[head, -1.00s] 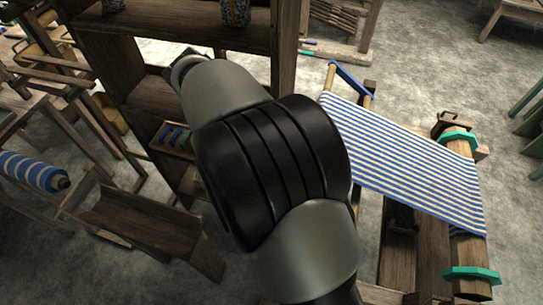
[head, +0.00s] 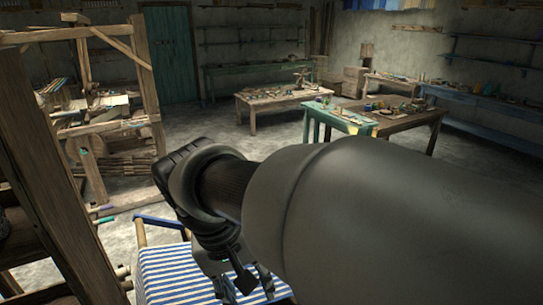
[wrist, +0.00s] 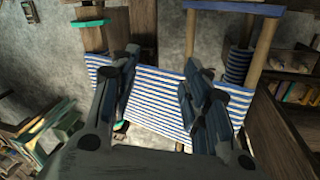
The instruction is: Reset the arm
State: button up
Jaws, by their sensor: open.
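My gripper (head: 245,283) is at the lower middle of the head view, in front of a blue and white striped cloth (head: 165,272) on the loom. My arm crosses the lower right and hides part of the cloth. In the wrist view my gripper (wrist: 160,78) has its two fingers spread apart, with nothing between them. The striped cloth (wrist: 160,95) lies behind the fingers there, stretched between wooden bars. I cannot tell the distance from the fingertips to the cloth, but no contact shows.
A wooden frame (head: 147,80) stands at the left, beside a dark wooden post (head: 50,185). A green-legged table (head: 345,122) and a low wooden table (head: 262,101) stand farther back. Open floor (head: 235,128) lies between. In the wrist view, shelves (wrist: 290,60) are at the right.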

jog(key=s+d+m+t, duration=0.1)
jog(key=s+d, duration=0.2)
jog(key=d, duration=0.3)
jog(key=s+d+f+m+t+y, duration=0.1)
jog(key=s+d, duration=0.3)
jog(key=d, duration=0.3)
jog(key=s+d+f+m+t+y, duration=0.1)
jog(key=s+d, duration=0.2)
jog(key=d, duration=0.3)
jog(key=shift+s+d+m+t+b, duration=0.3)
jog(key=shift+s+b, duration=0.1)
jog(key=shift+b, duration=0.05)
jog(key=shift+c, duration=1.2)
jog(key=shift+a, duration=0.15)
